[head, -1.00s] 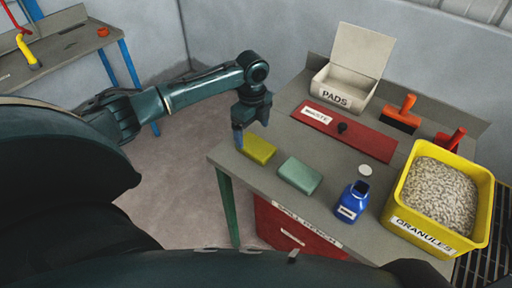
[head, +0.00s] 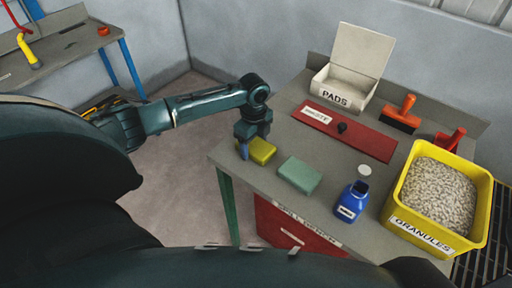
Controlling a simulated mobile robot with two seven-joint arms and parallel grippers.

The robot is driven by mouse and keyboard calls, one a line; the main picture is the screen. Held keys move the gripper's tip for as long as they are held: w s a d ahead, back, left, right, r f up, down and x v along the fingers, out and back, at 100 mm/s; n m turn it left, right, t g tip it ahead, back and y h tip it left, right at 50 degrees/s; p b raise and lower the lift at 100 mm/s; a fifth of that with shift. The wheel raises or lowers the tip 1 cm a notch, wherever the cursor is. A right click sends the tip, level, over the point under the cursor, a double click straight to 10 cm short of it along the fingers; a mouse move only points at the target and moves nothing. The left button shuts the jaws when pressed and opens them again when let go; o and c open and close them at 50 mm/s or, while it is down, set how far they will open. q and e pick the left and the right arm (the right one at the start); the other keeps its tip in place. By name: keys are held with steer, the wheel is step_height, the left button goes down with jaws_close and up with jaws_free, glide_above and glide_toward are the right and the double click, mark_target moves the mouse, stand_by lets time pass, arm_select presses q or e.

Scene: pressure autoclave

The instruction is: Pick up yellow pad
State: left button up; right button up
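The yellow pad (head: 262,151) lies flat on the grey bench (head: 246,178) near its left corner. My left gripper (head: 244,147) points down at the pad's left end, with a blue fingertip against or just beside its left edge. The other finger is hidden behind the gripper body and pad, so I cannot tell how far apart the fingers are or whether they grip the pad. My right gripper does not show.
A green pad (head: 300,175) lies just right of the yellow one. Orange-handled tools (head: 401,115) stand at the back right.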

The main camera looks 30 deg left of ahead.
arm_select(q)
steer(key=c, duration=0.5)
steer(key=shift+r, duration=0.1)
